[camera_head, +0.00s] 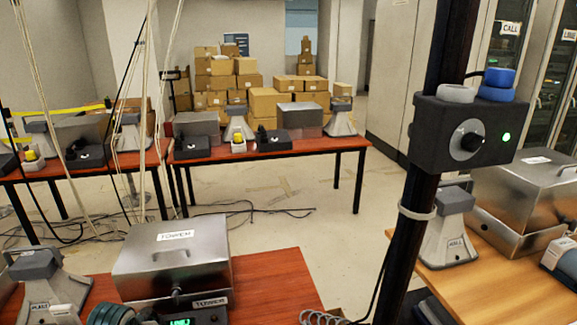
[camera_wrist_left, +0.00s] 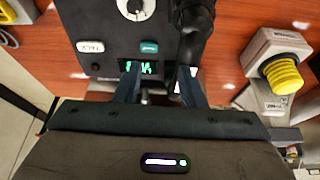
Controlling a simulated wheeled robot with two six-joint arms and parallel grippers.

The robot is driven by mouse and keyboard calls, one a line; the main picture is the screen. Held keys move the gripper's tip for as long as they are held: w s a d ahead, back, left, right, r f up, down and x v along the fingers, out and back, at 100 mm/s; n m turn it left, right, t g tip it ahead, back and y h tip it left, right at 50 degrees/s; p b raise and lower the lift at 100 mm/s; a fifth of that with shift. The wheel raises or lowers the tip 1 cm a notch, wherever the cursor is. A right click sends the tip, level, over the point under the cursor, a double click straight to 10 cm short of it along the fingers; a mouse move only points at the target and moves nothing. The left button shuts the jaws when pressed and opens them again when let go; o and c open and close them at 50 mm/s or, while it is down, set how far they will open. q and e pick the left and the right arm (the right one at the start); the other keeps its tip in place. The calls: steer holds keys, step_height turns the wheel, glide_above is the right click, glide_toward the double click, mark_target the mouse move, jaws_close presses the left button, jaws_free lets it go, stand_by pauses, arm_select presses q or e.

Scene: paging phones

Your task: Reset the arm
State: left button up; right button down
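My left gripper (camera_wrist_left: 158,80) shows in the left wrist view. Its two dark fingers stand apart with a clear gap and nothing held between them. They point at a dark desk unit (camera_wrist_left: 105,35) with a knob, a white label and a lit green display (camera_wrist_left: 138,67). I cannot tell whether the fingertips touch the unit. A green display (camera_head: 180,322) also shows at the bottom edge of the head view, below a steel box labelled TOWER (camera_head: 170,262). I cannot make out my left gripper in the head view. My right gripper is in neither view.
A dark pole with a control box (camera_head: 463,135), blue and grey knobs and a green light stands at right. A wooden table (camera_head: 500,295) bears another steel box (camera_head: 525,190). A yellow-topped device (camera_wrist_left: 283,75) sits right in the wrist view. Cables hang at left.

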arm_select(q)
steer(key=s+d+f+m, duration=0.15)
steer(key=s+d, duration=0.25)
steer(key=s, duration=0.9)
steer(key=s+d+f+m, duration=0.15)
steer(key=s+d, duration=0.25)
steer(key=s, duration=0.8)
steer(key=s+a+f+g+b, duration=0.2)
steer(key=f+b, duration=0.5)
steer(key=f, duration=3.2)
steer(key=s+a+f+b, duration=0.1)
steer(key=s+f+b, duration=0.1)
steer(key=s+f, duration=0.6)
steer(key=s+a+f+g+b, duration=0.1)
steer(key=s+f+b, duration=0.1)
steer(key=s+f, duration=0.7)
step_height(320, 180, down, 5)
steer(key=shift+a+r, duration=0.1)
steer(key=shift+a, duration=0.15)
